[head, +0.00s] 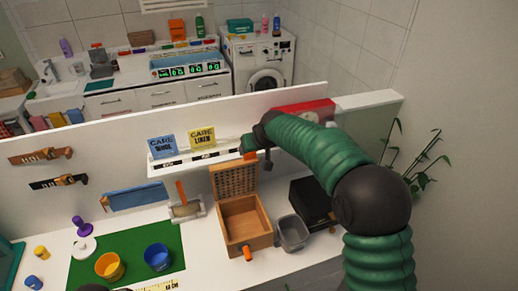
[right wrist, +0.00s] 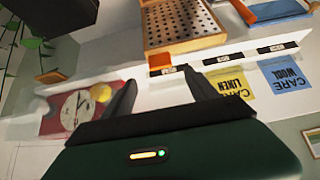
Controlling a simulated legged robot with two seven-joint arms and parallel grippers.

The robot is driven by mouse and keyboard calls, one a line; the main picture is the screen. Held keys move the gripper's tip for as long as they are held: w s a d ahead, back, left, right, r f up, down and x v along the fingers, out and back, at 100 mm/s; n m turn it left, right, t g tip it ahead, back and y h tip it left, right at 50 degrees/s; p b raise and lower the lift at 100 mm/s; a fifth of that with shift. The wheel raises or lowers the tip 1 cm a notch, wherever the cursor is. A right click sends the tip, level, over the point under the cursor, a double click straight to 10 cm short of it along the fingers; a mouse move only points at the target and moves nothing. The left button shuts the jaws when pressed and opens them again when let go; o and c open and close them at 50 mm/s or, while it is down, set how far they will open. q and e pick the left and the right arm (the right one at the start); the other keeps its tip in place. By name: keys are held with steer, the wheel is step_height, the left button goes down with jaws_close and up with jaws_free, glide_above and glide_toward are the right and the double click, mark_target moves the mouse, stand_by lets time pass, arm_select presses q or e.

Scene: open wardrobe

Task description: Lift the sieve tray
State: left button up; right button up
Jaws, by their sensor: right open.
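The sieve tray (head: 235,178), a wooden panel full of small holes, stands upright at the back of an open wooden box (head: 262,216) on the white counter. Its perforated face and wooden frame also show in the right wrist view (right wrist: 185,20), at the top. My right gripper (right wrist: 160,82) is open and empty, with its two dark fingers apart below the tray in that view. In the head view my right arm reaches in from the right and ends just above and behind the tray, and the fingers are mostly hidden there. My left gripper is not in view.
A narrow ledge behind the tray carries a blue card (head: 162,146) and a yellow card (head: 202,137). An orange block (right wrist: 161,59) is beside the tray. A grey bin (head: 292,233) and a black box (head: 312,203) stand right of the wooden box. A red-cased dial is nearby.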

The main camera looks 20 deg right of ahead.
steer(key=b+v, duration=0.1)
steer(key=v, duration=0.6)
steer(key=shift+s+r, duration=0.25)
steer(key=shift+r, duration=0.1)
steer(key=s+f+g+b, duration=0.5)
steer(key=s+f+b, duration=0.2)
steer(key=s+f, duration=2.1)
steer(key=s, duration=0.2)
steer(key=shift+s+d+f, duration=0.2)
steer(key=shift+s+d, duration=0.1)
steer(key=shift+s, duration=0.05)
